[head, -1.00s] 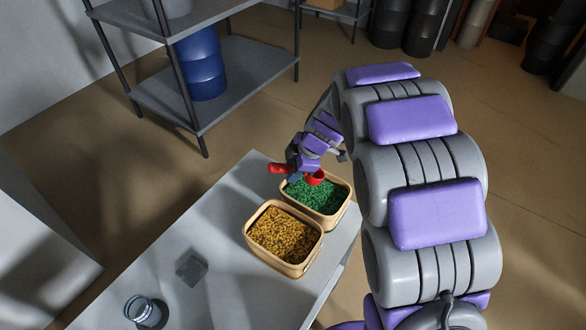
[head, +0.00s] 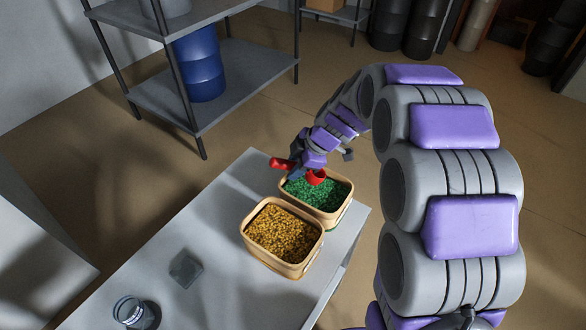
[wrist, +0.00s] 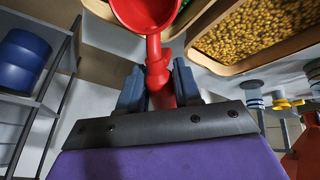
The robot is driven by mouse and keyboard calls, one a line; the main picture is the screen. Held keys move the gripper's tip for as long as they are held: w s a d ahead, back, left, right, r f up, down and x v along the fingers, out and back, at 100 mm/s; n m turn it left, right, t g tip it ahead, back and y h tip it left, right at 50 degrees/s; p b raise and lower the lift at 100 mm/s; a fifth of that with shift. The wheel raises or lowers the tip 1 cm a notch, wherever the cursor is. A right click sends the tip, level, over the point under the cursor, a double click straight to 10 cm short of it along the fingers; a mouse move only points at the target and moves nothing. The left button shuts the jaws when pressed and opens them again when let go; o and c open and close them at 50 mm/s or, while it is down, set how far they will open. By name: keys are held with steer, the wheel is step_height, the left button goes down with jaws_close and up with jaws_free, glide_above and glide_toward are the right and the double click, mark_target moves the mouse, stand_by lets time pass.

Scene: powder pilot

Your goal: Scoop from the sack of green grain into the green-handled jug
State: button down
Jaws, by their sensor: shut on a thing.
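The open sack of green grain (head: 345,206), tan-rimmed, stands near the table's far right end. My gripper (head: 298,172) is at its back left edge, shut on a red scoop (head: 315,177). The scoop's bowl is low over the green grain (head: 318,194); whether it touches or holds grain is hard to tell. In the wrist view the scoop's red handle (wrist: 158,82) sits between my fingers, with the bowl beyond. I cannot make out a green-handled jug; a clear vessel (head: 135,312) at the front left shows no green handle.
A matching sack of yellow grain (head: 248,238) stands close in front of the green one. A small grey square object (head: 186,268) is on the table (head: 215,205). Shelving with a blue drum (head: 202,65) stands behind. Several banded vessels show at right in the wrist view.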

mark_target(309, 177)
steer(key=shift+d+f+y+b, duration=0.25)
steer(key=shift+f+y+b, duration=0.15)
steer(key=shift+b, duration=0.35)
steer(key=shift+d+f+b, duration=0.1)
steer(key=shift+b, duration=0.4)
steer(key=shift+w+d+f+y+b, duration=0.25)
steer(key=shift+f+y+b, duration=0.15)
steer(key=shift+y+b, duration=0.5)
steer(key=shift+d+f, duration=0.2)
steer(key=shift+f, duration=0.6)
steer(key=shift+d+f, duration=0.15)
steer(key=shift+f, duration=0.65)
steer(key=shift+d+f, duration=0.2)
steer(key=shift+f, duration=0.6)
steer(key=shift+d+f, duration=0.35)
steer(key=shift+f, duration=0.15)
steer(key=shift+w+d, duration=0.1)
